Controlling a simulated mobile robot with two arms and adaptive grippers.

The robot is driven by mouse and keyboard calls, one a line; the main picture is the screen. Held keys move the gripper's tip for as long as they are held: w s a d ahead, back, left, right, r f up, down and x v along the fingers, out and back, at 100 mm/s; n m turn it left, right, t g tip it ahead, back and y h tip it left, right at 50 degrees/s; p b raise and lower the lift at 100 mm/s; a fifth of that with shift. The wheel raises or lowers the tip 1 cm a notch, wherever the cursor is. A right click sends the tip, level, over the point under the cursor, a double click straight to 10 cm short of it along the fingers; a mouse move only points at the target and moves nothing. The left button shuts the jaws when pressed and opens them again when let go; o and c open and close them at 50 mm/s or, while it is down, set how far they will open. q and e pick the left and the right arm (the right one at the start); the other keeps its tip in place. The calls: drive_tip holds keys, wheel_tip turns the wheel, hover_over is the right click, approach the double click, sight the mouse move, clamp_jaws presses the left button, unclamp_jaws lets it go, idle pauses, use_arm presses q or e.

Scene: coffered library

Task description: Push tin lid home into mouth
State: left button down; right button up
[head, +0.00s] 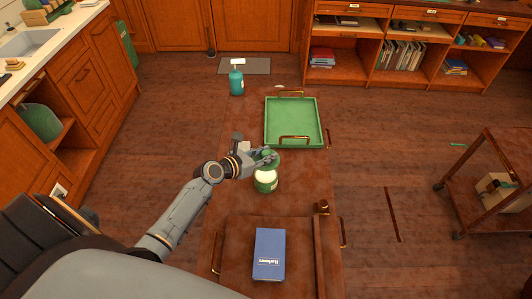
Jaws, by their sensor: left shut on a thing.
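A green tin (265,186) with a pale upper part stands upright on the brown wooden table, near its middle. My left gripper (266,158) comes in from the left and is just behind and above the tin. It is shut on a green piece that looks like the tin lid (268,163). The fingers hide part of the lid. I cannot tell whether the lid touches the tin's rim. My right gripper is not in view.
A green tray (294,118) with handles lies behind the tin on the table (296,203). A teal pump bottle (236,82) stands at the back left. A blue book (269,254) lies at the near end.

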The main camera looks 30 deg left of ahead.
use_arm(q)
drive_tip(key=b, duration=0.3)
hover_over(265, 175)
wheel_tip(265, 175, down, 5)
drive_tip(key=shift+w+d+r, duration=0.15)
drive_tip(key=shift+r, duration=0.05)
drive_tip(key=shift+f+b, duration=0.4)
drive_tip(key=shift+f, duration=0.15)
idle(0.4)
drive_tip(key=shift+p, duration=0.65)
idle(0.5)
drive_tip(key=shift+f+b, duration=0.9)
drive_tip(key=shift+f, duration=0.1)
drive_tip(key=c, duration=1)
unclamp_jaws()
drive_tip(key=v, duration=1.2)
